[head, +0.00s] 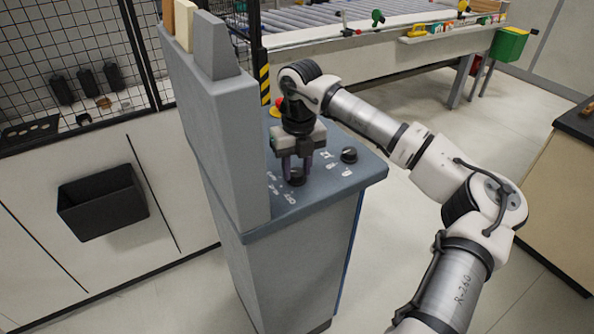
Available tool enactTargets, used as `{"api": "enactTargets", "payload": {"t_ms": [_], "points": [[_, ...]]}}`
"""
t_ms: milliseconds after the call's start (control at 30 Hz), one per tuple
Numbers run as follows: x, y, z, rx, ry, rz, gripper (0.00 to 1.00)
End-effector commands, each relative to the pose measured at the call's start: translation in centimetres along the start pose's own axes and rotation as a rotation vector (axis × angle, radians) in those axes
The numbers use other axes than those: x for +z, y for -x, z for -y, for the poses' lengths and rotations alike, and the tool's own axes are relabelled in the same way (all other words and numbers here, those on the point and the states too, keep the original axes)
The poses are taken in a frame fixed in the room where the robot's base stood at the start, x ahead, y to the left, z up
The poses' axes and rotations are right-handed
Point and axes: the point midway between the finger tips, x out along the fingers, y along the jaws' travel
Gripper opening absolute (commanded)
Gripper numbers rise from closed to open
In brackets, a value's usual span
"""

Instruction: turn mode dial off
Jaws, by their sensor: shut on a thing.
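A black dial (297,177) sits on the sloped top of the grey console (345,182), with white markings around it. My gripper (297,172) points down over this dial and is shut on it, a finger on each side. Part of the dial is hidden by the fingers. I cannot tell which printed mark either dial points at.
A tall grey upright panel (225,130) rises at the console's left. A red button (277,107) is behind my wrist. A black bin (103,203) hangs on the white cabinet at left. A roller conveyor (350,15) stands behind. Floor right of the console is clear.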

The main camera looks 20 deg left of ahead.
Motion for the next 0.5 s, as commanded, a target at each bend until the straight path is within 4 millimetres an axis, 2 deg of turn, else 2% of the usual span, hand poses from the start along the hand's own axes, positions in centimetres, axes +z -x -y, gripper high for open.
{"api": "enactTargets", "payload": {"t_ms": [500], "points": [[0.12, -0.16, -0.02, -0.002, 0.475, -0.011, 0.11]]}}
